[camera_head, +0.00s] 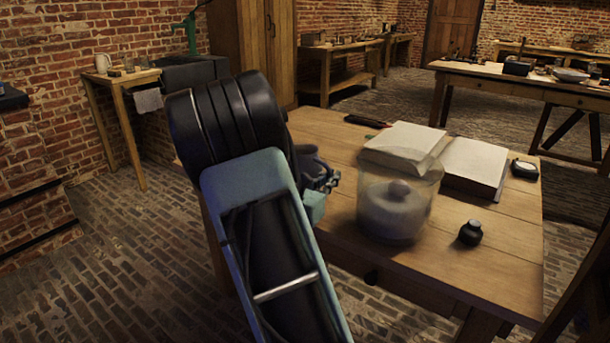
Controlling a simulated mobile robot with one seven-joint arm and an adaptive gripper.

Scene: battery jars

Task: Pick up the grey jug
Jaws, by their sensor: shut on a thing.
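My gripper (327,182) is at the jug's right side, small and partly hidden behind my arm. It is shut on the jug. Whether the jug touches the tabletop or hangs just above it cannot be told.
A glass jar (399,205) with grey contents stands close right of my gripper. An open book (474,165), a small black bottle (471,232), and a dark round-faced item (525,168) are farther right. The front right tabletop (490,275) is clear.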

